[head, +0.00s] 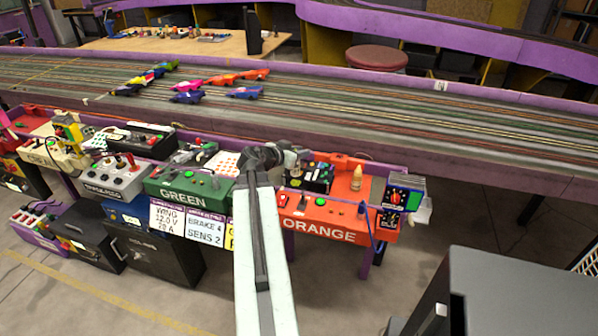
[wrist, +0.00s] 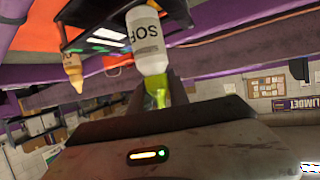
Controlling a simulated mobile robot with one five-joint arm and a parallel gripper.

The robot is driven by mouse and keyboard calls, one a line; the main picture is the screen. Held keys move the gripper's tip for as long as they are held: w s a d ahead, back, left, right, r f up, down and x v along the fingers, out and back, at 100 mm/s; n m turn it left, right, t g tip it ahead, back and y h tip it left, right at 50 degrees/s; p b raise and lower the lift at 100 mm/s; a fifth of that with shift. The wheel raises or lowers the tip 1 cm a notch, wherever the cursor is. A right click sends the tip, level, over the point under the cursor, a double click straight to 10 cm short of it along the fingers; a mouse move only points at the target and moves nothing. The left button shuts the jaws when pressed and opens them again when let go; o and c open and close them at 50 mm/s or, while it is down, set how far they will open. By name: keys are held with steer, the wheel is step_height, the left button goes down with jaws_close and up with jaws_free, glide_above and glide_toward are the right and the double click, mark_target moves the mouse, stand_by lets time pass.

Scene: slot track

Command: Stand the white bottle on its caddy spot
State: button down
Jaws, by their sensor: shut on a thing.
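The white bottle (wrist: 148,42) shows in the wrist view, which is turned upside down. It has dark lettering and a yellow-green top (wrist: 157,93). My gripper (wrist: 160,90) is shut on it at the top end. The bottle is upright, base away from my gripper. Its base is beside or over the black caddy (wrist: 75,42); I cannot tell whether it touches. In the head view the black caddy (head: 318,180) stands on the orange console, and my gripper (head: 291,158) is at its left. The bottle is mostly hidden there by my arm.
A tan bottle (head: 357,178) stands right of the caddy; it shows in the wrist view too (wrist: 73,70). The orange console (head: 330,220) has buttons and a cable. A green console (head: 190,188) is to the left. The slot track (head: 400,125) with toy cars runs behind.

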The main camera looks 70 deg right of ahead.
step_height(320, 180, down, 4)
steer(key=b, duration=0.3)
steer(key=shift+b, duration=0.4)
steer(key=shift+r, duration=0.2)
steer(key=shift+f, duration=0.15)
steer(key=c, duration=1.3)
jaws_free()
steer(key=shift+o, duration=0.2)
